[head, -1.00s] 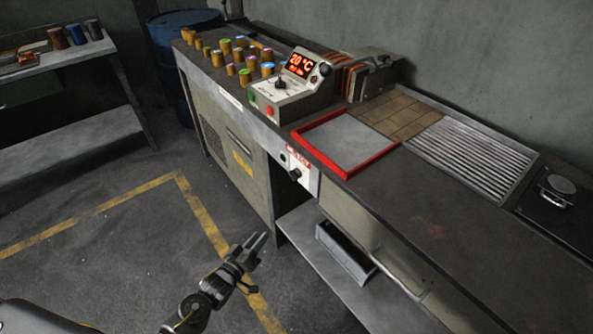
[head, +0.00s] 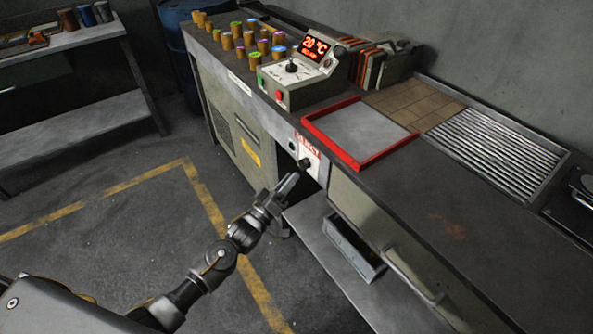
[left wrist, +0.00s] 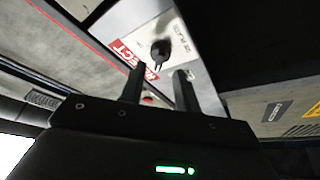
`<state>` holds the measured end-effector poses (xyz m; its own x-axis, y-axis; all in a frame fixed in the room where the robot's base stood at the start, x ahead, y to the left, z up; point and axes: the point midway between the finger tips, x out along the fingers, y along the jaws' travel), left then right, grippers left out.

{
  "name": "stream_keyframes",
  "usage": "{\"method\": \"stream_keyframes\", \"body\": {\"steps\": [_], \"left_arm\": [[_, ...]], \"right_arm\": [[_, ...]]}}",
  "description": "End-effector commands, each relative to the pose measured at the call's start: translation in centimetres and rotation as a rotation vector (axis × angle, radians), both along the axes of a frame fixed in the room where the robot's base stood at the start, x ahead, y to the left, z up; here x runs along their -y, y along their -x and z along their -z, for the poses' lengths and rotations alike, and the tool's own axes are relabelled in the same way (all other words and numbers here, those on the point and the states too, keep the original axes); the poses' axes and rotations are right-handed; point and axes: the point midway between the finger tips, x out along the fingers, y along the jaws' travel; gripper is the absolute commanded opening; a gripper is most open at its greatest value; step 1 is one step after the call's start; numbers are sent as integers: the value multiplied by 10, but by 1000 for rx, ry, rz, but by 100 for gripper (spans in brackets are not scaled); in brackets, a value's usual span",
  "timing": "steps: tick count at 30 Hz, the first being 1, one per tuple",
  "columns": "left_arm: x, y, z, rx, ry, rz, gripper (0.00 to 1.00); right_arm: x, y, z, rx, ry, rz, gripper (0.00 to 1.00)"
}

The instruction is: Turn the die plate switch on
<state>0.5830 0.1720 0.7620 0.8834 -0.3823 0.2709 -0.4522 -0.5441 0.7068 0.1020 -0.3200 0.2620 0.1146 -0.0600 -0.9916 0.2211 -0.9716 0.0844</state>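The die plate switch is a small black knob (head: 304,163) on a white panel on the front of the bench. It also shows in the left wrist view (left wrist: 160,50), with small lettering beside it. My left gripper (head: 290,181) is just in front of and below the knob in the head view. In the left wrist view its two fingers (left wrist: 160,70) are apart with nothing between them, and the knob lies beyond their tips, apart from them. My right gripper is not in view.
A red EJECT label (head: 307,145) is above the knob. A control box (head: 300,80) with a lit display stands on the bench, beside a red-framed plate (head: 362,134). A drawer handle (head: 412,277) and an open tray (head: 352,250) are to the right, below.

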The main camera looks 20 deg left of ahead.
Motion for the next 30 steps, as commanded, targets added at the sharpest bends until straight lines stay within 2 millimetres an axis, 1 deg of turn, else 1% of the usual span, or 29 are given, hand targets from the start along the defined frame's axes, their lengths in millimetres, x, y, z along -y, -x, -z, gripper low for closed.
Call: {"method": "stream_keyframes", "body": {"steps": [1, 3, 7, 12, 19, 26, 27, 30], "left_arm": [[4, -8, -4, 1, 1, 0, 32], [7, -17, -6, 1, 0, -1, 32], [11, -28, -9, 0, 0, -1, 32], [14, -34, -10, -1, 0, -1, 32], [14, -34, -10, -1, 0, -1, 32], [14, -34, -10, -1, 0, -1, 2], [14, -34, -10, -1, 0, -1, 0], [14, -34, -10, -1, 0, -1, 0]], "right_arm": [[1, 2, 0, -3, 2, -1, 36], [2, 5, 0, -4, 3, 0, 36], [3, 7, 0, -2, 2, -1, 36], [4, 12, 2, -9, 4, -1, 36], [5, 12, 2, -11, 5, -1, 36], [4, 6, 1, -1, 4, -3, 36], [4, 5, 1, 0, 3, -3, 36], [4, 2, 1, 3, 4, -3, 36]]}}
